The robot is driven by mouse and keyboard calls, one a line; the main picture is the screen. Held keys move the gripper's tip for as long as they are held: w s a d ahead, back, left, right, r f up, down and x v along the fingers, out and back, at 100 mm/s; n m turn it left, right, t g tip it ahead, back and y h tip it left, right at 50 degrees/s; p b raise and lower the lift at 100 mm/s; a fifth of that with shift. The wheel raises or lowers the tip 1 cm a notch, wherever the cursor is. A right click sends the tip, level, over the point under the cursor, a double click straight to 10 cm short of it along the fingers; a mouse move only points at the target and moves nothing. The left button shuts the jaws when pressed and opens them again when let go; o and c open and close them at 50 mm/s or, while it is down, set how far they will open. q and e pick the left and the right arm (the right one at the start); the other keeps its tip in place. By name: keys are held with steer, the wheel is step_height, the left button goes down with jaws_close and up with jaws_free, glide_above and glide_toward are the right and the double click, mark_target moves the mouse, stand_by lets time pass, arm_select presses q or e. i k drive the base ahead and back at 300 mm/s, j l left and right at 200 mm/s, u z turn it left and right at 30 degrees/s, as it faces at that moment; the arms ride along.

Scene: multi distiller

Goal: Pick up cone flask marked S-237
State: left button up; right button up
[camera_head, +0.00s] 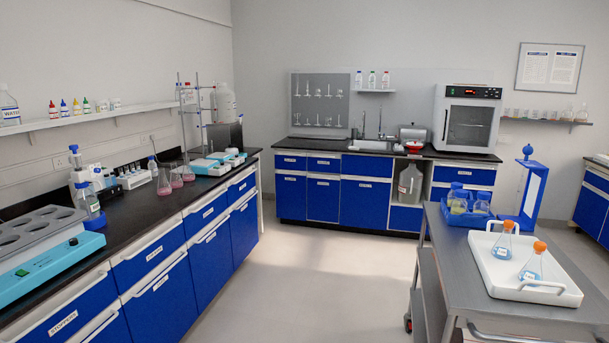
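Two cone flasks with orange stoppers stand in a white tray (555,290) on the grey cart at the right. The rear flask (503,243) and the front flask (532,268) both hold a little bluish liquid. Each seems to carry a small label, too small to read. On the left bench stand several cone flasks with pink liquid (164,183), without readable marks. I cannot tell which flask is S-237. Neither of my grippers shows in the head view.
A black-topped bench (125,215) runs along the left wall. The floor (310,280) between bench and cart is clear.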

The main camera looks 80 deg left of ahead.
mark_target(188, 174)
steer(key=j+u, duration=0.4)
steer(key=i+j+u, duration=0.1)
steer(key=j+u, duration=0.3)
steer(key=i+j+u, duration=0.15)
steer(key=j+u, duration=0.25)
steer(key=i+j+u, duration=0.3)
steer(key=j+u, duration=0.15)
steer(key=i+j+u, duration=0.6)
steer(key=i+u, duration=0.25)
steer(key=i, duration=1.45)
steer(key=i+u, duration=0.4)
steer(key=i+l+u, duration=0.2)
steer(key=i+u, duration=0.25)
steer(key=i, duration=0.15)
steer(key=i+l+u, duration=0.4)
steer(key=i+u, duration=0.25)
steer(key=u, duration=0.2)
steer(key=i+l+u, duration=0.2)
steer(key=u, duration=0.2)
steer(key=i+l+u, duration=0.2)
steer(key=u, duration=0.25)
steer(key=i+l+u, duration=0.15)
steer(key=l+u, duration=0.25)
steer(key=i+l+u, duration=0.1)
steer(key=u, duration=0.35)
steer(key=l+u, duration=0.4)
